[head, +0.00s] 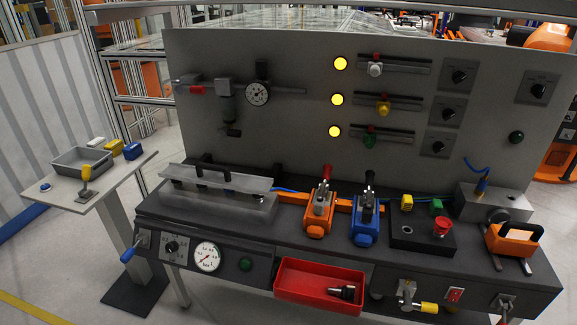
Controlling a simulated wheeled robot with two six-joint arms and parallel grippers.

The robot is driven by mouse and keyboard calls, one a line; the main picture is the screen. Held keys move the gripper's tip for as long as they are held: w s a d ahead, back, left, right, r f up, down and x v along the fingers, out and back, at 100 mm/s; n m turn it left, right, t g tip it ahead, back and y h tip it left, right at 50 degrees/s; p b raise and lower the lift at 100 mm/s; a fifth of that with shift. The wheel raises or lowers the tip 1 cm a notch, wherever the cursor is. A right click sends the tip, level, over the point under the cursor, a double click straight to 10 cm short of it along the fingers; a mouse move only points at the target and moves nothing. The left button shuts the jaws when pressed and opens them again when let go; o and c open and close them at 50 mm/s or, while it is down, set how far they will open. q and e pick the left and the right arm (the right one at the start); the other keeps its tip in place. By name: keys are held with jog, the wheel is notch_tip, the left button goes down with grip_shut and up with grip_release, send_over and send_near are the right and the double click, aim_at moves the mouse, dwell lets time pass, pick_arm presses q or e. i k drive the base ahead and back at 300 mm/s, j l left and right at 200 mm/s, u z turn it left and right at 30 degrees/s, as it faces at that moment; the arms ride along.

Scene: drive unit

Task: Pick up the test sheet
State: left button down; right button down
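I cannot clearly make out a test sheet. A flat, pale, see-through panel (222,179) lies along the top of a grey fixture (220,207) at the left of the bench; I cannot tell whether it is a sheet or a cover. Neither of my grippers shows in the head view.
The dark bench (290,257) carries an orange clamp (318,222), a blue clamp (365,232) and an orange handled block (511,241). A red bin (318,291) hangs at its front. A grey panel (285,145) rises behind. A side table (65,200) holds a grey tray (68,169).

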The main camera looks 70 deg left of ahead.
aim_at(204, 173)
jog(key=j+u, duration=0.1)
jog(key=u, duration=2.65)
